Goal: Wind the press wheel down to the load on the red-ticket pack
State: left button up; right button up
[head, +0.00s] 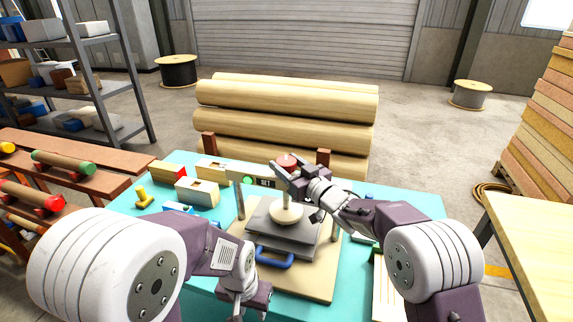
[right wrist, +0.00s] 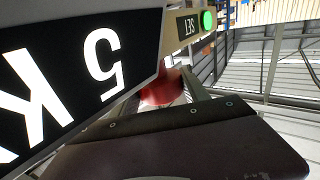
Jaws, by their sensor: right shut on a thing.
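The press stands on the turquoise table, with a pale wooden base (head: 318,282), grey plates (head: 262,240) and a round pale foot (head: 286,214) on top of them. My right gripper (head: 286,172) is at the top of the press, shut on the red knob (head: 287,160) of the press wheel. The red knob also shows in the right wrist view (right wrist: 163,90). Most of the wheel is hidden. The crossbeam has a green light (right wrist: 208,20) and a SET label (right wrist: 188,24). My left gripper (head: 243,298) hangs low at the front left; its jaws are unclear. I cannot make out the red ticket.
A black panel (right wrist: 75,75) with upside-down "5 K" lettering is close to the right wrist camera. A blue handle (head: 273,258) sits at the press front. Logs (head: 285,105) lie behind.

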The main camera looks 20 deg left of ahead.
jog(key=shift+f+b, duration=0.2)
jog(key=shift+b, duration=0.35)
jog(key=m+t+h+b, duration=0.1)
jog(key=b, duration=0.1)
jog(key=h+b, duration=0.1)
jog(key=b, duration=0.1)
jog(key=m+t+b, duration=0.1)
jog(key=b, duration=0.1)
jog(key=shift+s+a+f+m+t+h, duration=0.15)
jog(key=shift+f+m+t+h, duration=0.15)
jog(key=shift+h, duration=0.1)
jog(key=shift+r+m+t+h+b, duration=0.3)
jog(key=shift+t+h, duration=0.1)
jog(key=shift+h, duration=0.1)
jog(key=shift+r+m+h, duration=0.15)
jog(key=shift+m+h, duration=0.25)
jog(key=m+t+h+p, duration=0.1)
jog(key=p, duration=0.1)
jog(key=m+h+p, duration=0.1)
jog(key=h+p, duration=0.1)
jog(key=p, duration=0.1)
jog(key=m+t+h+p, duration=0.1)
jog(key=h+p, duration=0.1)
jog(key=p, duration=0.1)
jog(key=shift+r+t, duration=0.3)
jog(key=shift+r, duration=0.05)
jog(key=shift+f+m+h+p, duration=0.15)
jog(key=shift+m+h+p, duration=0.5)
jog(key=shift+p, duration=0.2)
